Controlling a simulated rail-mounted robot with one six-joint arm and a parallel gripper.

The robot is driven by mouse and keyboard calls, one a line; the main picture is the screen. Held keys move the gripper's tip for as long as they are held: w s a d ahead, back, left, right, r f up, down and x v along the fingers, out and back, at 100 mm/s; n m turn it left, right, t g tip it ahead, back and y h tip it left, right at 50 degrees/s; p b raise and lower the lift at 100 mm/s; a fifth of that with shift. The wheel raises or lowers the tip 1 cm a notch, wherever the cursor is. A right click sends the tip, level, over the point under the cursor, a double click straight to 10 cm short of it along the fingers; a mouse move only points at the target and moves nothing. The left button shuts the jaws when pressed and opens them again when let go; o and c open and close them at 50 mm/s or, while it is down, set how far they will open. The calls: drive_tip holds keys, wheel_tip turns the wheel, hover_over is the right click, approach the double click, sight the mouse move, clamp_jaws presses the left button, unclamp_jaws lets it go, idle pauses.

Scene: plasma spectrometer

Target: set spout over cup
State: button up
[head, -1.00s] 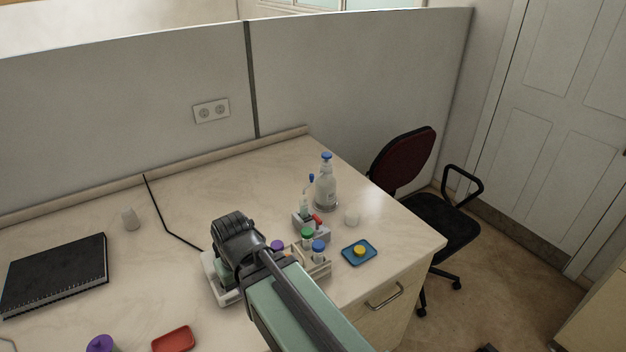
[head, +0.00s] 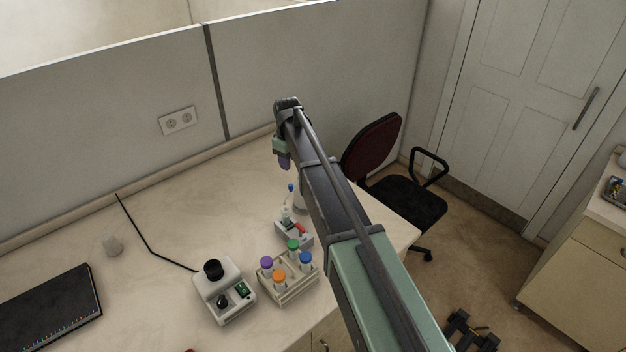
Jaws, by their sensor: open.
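The clear bottle (head: 299,203) stands towards the back right of the desk, mostly hidden behind my arm; its top and spout cannot be seen. The small white cup that stood just in front of it is hidden behind my arm. My gripper (head: 284,161) is raised in front of the back partition, above and a little left of the bottle. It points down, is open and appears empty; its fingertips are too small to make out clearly.
A rack (head: 290,286) with several coloured-cap tubes stands at the front. A white device (head: 224,291) with a black knob is to its left. A small tube stand (head: 293,233) sits behind the rack. A black notebook (head: 50,310) lies at left. The desk's middle is clear.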

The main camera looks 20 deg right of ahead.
sight(290, 185)
drive_tip(key=f+b, duration=1.1)
drive_tip(key=shift+a, duration=0.2)
drive_tip(key=shift+r, duration=0.1)
clamp_jaws()
